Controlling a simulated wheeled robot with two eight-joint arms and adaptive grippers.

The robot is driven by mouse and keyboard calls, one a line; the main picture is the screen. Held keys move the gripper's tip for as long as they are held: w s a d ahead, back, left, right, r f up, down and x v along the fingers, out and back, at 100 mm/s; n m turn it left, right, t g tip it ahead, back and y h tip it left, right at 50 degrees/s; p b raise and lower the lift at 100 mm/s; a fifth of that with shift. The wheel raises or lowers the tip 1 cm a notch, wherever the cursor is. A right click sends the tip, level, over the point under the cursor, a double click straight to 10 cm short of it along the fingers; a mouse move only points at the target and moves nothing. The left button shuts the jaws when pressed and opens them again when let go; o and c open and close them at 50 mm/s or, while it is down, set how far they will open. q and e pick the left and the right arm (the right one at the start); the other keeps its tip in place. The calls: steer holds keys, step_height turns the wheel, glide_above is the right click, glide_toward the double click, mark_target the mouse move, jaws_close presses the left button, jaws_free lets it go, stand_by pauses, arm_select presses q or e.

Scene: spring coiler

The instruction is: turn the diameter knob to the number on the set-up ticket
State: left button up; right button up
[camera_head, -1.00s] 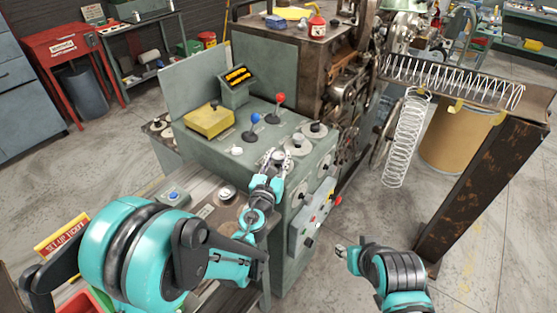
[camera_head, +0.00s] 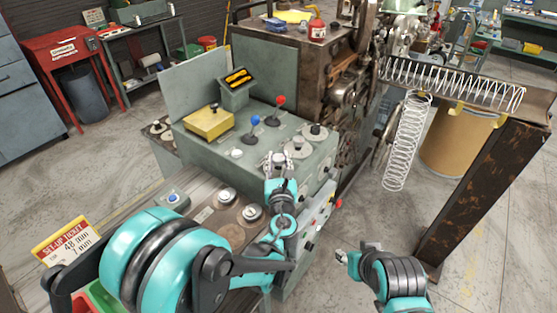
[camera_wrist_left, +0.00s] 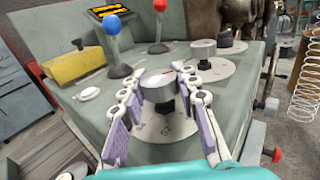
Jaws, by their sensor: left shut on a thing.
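My left gripper (camera_head: 279,158) is shut on a grey round knob (camera_wrist_left: 158,85) on the sloping top of the green control panel. In the left wrist view the purple finger pads of the left gripper (camera_wrist_left: 160,92) stand on both sides of this knob, above its pale dial plate (camera_wrist_left: 165,127). The dial marks are too small to read surely.
Nearby on the panel are a blue-ball lever (camera_head: 256,121), a red-ball lever (camera_head: 279,101), a yellow box (camera_head: 209,122) and more dial knobs (camera_head: 316,131). Hanging springs (camera_head: 408,140) are at the right. Floor is free around the right gripper.

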arm_select(q)
steer(key=o, duration=1.2)
steer(key=s, duration=1.2)
steer(key=shift+d, duration=0.3)
